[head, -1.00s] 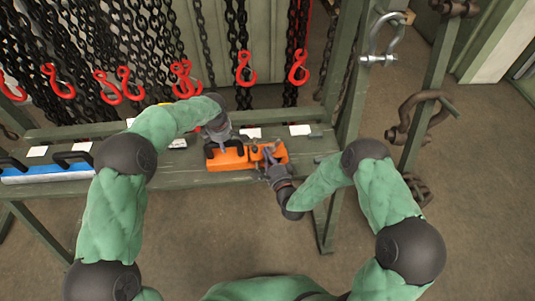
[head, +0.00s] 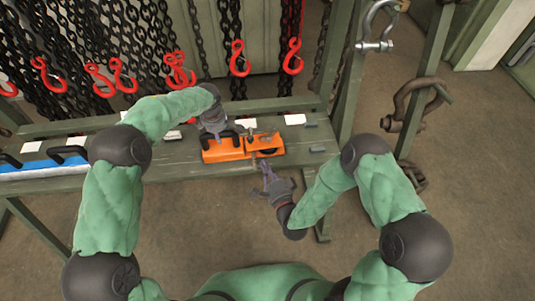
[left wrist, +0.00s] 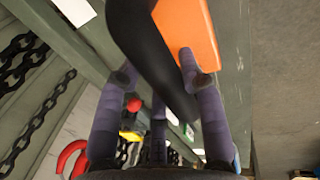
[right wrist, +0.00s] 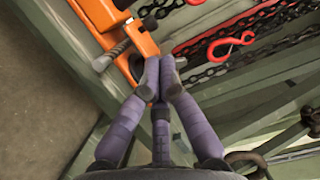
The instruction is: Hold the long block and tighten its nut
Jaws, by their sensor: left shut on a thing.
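The long orange block (head: 225,155) lies on the green bench, with a black handle on its left part. My left gripper (head: 214,128) is shut on this handle, which shows dark between its fingers in the left wrist view (left wrist: 155,50). The block's right end carries metal fittings and a grey T-shaped rod (right wrist: 117,50) sticking out of the front; I cannot tell which part is the nut. My right gripper (head: 266,168) is in front of this end, apart from the block. Its fingertips are together and empty in the right wrist view (right wrist: 161,75).
A blue block (head: 45,170) with black handles lies at the left on the bench. White cards (head: 295,119) lie along the bench's back. Chains with red hooks (head: 238,60) hang behind it. A rack post and shackles (head: 378,28) stand at the right.

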